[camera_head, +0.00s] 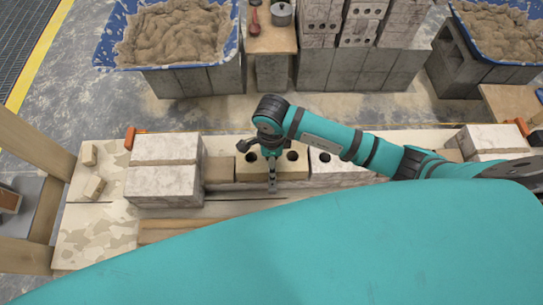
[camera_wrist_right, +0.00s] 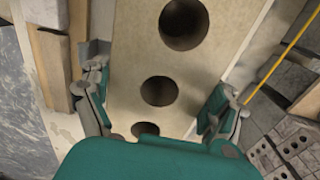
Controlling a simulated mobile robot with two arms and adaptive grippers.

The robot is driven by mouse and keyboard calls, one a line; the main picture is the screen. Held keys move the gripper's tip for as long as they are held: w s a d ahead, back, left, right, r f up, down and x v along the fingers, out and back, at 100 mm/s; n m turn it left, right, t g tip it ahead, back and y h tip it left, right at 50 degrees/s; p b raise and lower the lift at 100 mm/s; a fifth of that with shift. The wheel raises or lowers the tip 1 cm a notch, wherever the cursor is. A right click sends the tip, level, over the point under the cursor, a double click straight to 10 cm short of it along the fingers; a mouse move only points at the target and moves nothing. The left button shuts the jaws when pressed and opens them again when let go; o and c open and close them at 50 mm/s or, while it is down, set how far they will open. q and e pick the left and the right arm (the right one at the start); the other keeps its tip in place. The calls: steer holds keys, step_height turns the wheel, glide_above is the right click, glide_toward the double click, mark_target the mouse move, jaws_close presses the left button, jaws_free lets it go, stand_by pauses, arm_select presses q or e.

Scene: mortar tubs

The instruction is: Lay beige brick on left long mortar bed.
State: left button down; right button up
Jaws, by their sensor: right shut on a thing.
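A beige brick (camera_head: 296,172) with round holes lies level in the row of the low wall, left of a white holed brick (camera_head: 326,172). My right gripper (camera_head: 269,165) reaches down over it from the right, with a finger on its near face. In the right wrist view, the beige brick (camera_wrist_right: 125,60) shows three holes and sits between the two fingers of my right gripper (camera_wrist_right: 158,105), which is shut on it. The brick's underside is hidden, so I cannot tell whether it touches mortar. My left gripper is not in view.
A pale block stack (camera_head: 165,182) stands left of the row, and another (camera_head: 490,140) stands at its right end. Orange line blocks (camera_head: 130,138) hold a string along the wall. Behind are mortar tubs (camera_head: 178,35) and brick stacks (camera_head: 340,60).

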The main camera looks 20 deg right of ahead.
steer(key=shift+w+f+b, duration=0.1)
steer(key=shift+f+b, duration=0.1)
steer(key=shift+b, duration=0.1)
stand_by(0.5)
steer(key=o, duration=1.3)
steer(key=shift+o, duration=0.8)
steer(key=shift+s+f, duration=0.2)
steer(key=shift+s, duration=0.05)
step_height(320, 180, up, 11)
steer(key=shift+w+r, duration=0.15)
steer(key=shift+r, duration=0.55)
